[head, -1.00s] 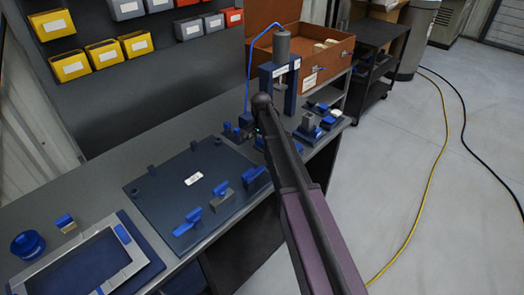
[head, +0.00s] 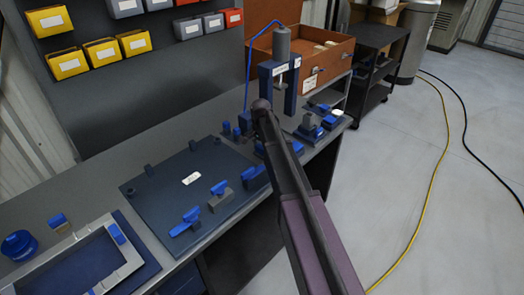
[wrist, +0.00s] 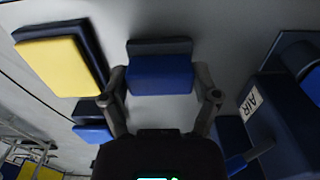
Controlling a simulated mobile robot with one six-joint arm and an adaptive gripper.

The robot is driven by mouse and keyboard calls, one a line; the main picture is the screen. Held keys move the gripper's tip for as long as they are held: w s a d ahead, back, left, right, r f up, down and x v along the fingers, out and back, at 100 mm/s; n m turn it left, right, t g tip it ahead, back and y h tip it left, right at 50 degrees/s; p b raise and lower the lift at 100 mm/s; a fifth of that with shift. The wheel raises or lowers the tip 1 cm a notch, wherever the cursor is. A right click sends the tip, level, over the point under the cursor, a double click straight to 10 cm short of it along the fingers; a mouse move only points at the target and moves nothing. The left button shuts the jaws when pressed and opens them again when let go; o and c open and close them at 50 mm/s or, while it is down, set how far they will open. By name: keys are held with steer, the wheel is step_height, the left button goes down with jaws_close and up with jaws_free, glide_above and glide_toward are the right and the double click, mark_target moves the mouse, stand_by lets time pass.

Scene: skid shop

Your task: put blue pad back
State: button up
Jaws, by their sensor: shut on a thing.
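In the wrist view my gripper (wrist: 161,97) has its two fingers on either side of a blue pad (wrist: 160,73) and is shut on it. A dark grey block (wrist: 160,46) shows directly behind the pad; I cannot tell whether they touch. In the head view my arm hides the gripper and the held pad, near the blue press (head: 281,72) at the back of the bench.
A yellow pad on a dark base (wrist: 52,66) lies left of my gripper in the wrist view. A blue block labelled AIR (wrist: 275,112) stands close on the right. A dark plate (head: 165,195) with blue-handled clamps (head: 220,188) lies on the bench (head: 95,195).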

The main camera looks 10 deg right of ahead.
mark_target(261, 147)
steer(key=shift+f, duration=0.15)
steer(key=o, duration=0.9)
step_height(261, 147, up, 12)
steer(key=p, duration=1.2)
steer(key=shift+r, duration=0.2)
stand_by(0.5)
steer(key=s+n, duration=0.3)
steer(key=s, duration=0.6)
steer(key=s+n, duration=0.4)
steer(key=s, duration=0.6)
steer(key=s+n, duration=0.3)
steer(key=s, duration=0.7)
steer(key=shift+s+d+n, duration=0.1)
steer(key=shift+d+n, duration=0.2)
steer(key=shift+n, duration=0.1)
